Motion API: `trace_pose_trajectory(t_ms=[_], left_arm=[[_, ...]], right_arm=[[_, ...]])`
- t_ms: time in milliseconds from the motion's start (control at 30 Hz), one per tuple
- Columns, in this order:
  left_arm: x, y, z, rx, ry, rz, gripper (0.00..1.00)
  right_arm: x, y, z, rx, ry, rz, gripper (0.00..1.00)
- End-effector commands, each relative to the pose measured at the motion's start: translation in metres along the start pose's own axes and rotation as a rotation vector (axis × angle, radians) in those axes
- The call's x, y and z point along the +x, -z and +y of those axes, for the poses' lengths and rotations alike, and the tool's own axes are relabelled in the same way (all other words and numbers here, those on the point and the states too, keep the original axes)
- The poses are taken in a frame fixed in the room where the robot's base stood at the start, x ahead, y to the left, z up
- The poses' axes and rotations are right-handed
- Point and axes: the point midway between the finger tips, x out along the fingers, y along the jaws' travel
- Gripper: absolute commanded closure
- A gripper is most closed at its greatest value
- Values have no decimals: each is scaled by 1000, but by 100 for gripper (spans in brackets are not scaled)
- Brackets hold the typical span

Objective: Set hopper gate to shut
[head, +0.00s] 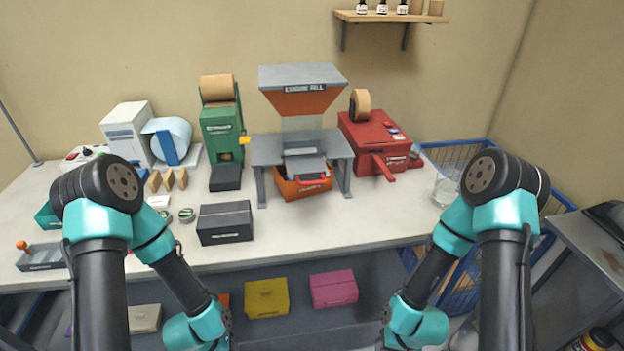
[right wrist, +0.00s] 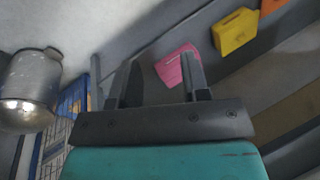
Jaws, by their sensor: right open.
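The hopper (head: 303,98) stands at the back middle of the bench in the head view, with a grey top, an orange tapered body and a clear chute below. Under it is a grey stand (head: 345,146) with a grey plate (head: 305,165) and a red handle-like part (head: 319,181) at its front. I cannot tell the gate's position. An orange bin (head: 303,190) sits beneath. My right gripper (right wrist: 157,85) is open and empty in the right wrist view, low near the bench's front, far from the hopper. My left gripper is out of view.
A green dispenser (head: 222,135) stands left of the hopper and a red machine (head: 378,140) right. A black box (head: 225,222) and a glass (head: 446,190) are on the bench. Yellow (head: 267,298) and pink (head: 333,289) boxes lie below. The front middle bench is clear.

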Motion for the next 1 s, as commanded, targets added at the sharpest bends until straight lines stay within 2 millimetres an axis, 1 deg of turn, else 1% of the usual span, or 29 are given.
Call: trace_pose_trajectory(t_ms=[67,100,133,233,367,433,567,600,667,700,767,833,967,1000], left_arm=[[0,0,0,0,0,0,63],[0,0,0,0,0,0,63],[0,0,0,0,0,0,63],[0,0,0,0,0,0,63],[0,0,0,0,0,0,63],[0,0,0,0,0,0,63],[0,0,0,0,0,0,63],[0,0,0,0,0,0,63],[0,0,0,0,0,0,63],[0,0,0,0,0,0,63],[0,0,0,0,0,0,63],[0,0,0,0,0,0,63],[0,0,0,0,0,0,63],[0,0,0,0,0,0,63]], right_arm=[[0,0,0,0,0,0,58],[0,0,0,0,0,1,62],[-1,1,0,2,0,3,64],[-6,8,-5,13,2,26,64],[-23,30,-20,64,16,109,64],[-39,47,-35,108,36,177,64],[-78,81,-70,210,110,321,64],[-92,90,-82,242,143,364,64],[-112,102,-101,291,197,423,64],[-127,110,-114,323,239,460,64],[-149,119,-133,371,306,510,64],[-176,126,-155,424,394,560,64],[-229,134,-198,518,581,626,64],[-246,135,-210,545,643,638,64]])
